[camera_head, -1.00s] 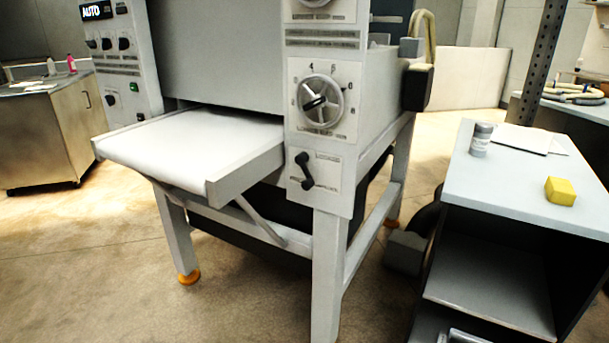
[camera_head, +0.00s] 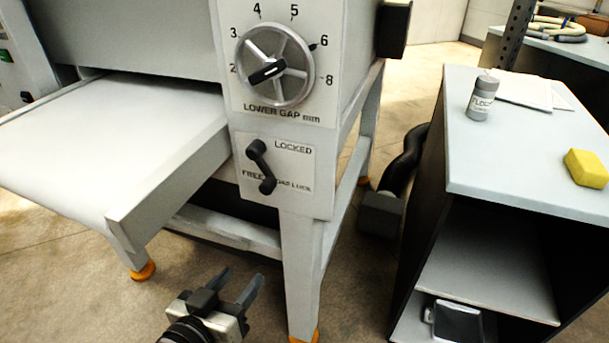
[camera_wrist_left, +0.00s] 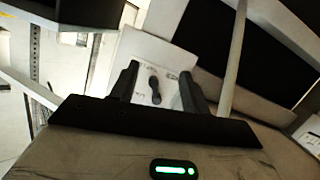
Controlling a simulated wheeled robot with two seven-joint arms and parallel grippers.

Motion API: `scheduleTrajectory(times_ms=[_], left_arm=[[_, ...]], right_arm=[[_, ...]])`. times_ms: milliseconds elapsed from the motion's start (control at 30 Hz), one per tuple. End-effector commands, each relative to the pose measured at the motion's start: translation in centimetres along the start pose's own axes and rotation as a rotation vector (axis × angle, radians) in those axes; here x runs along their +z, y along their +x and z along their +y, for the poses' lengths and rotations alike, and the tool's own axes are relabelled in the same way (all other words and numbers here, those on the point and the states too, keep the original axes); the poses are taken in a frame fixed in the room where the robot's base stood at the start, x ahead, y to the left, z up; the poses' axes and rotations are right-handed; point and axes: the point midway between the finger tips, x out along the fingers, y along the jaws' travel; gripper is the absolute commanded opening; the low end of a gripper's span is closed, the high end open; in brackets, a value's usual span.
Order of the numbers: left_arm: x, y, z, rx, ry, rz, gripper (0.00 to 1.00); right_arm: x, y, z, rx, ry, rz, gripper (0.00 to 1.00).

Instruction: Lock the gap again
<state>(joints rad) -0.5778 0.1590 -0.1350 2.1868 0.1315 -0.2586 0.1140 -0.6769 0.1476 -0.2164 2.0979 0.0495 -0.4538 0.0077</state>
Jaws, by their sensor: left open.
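The gap lock lever (camera_head: 261,167) is a short black handle on a white plate on the machine's front. It slants from upper left to lower right between the printed words LOCKED and FREE; I cannot tell which end marks its setting. My left gripper (camera_head: 238,280) is at the bottom of the head view, below the lever and clear of it, open and empty. In the left wrist view the lever (camera_wrist_left: 154,86) shows between the two spread fingers (camera_wrist_left: 157,85), some distance beyond them. My right gripper is not in view.
Above the lever is the LOWER GAP dial (camera_head: 274,66) with a black grip. A white feed table (camera_head: 110,140) juts out to the left. A machine leg (camera_head: 300,270) stands right of my gripper. A grey cabinet (camera_head: 520,170) with a grey canister (camera_head: 482,97) and yellow block (camera_head: 587,168) is at right.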

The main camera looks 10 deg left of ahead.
Motion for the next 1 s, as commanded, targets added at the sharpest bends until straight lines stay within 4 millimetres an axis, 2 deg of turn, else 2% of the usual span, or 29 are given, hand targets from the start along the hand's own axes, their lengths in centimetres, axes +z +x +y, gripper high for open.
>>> scheduleTrajectory(times_ms=[33,100,200,367,800,1000], left_arm=[[-2.7,0.4,-0.5,0.005,-0.027,0.095,0.46],[-5.5,0.6,-0.9,0.014,-0.058,0.187,0.46],[-7.4,1.1,-1.0,0.022,-0.077,0.243,0.46],[-8.2,3.6,-0.8,0.026,-0.077,0.245,0.46],[-10.2,12.7,-0.7,0.025,-0.075,0.240,0.46],[-10.8,15.2,-0.7,0.025,-0.075,0.238,0.46]], right_arm=[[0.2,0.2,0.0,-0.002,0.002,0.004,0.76],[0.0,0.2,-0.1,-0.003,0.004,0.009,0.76],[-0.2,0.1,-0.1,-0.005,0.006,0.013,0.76],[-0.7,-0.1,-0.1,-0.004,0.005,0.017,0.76],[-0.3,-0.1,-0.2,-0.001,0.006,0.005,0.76],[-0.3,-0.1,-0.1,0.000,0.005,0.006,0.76]])
